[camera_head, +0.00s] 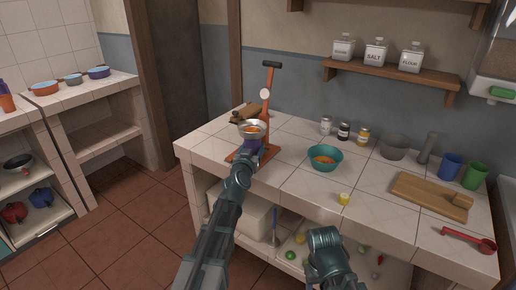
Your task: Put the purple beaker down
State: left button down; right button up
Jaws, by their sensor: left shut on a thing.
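The purple beaker (252,145) is small in the camera_head view, at the left end of the tiled counter. It is in front of an orange scale with a metal bowl (252,129) on it. My left gripper (246,158) is shut on the beaker. My wrist hides part of the beaker, and I cannot tell whether its base touches the counter. Part of my right arm shows low in the middle, but its fingers do not show.
A teal bowl (325,158) with orange contents stands to the right on the tiled counter (290,190). Tiles between scale and teal bowl are clear.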

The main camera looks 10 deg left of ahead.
pick_arm(q)
jog(key=shift+a, duration=0.1)
jog(key=shift+f, duration=0.15)
jog(key=shift+c, duration=0.2)
grip_release()
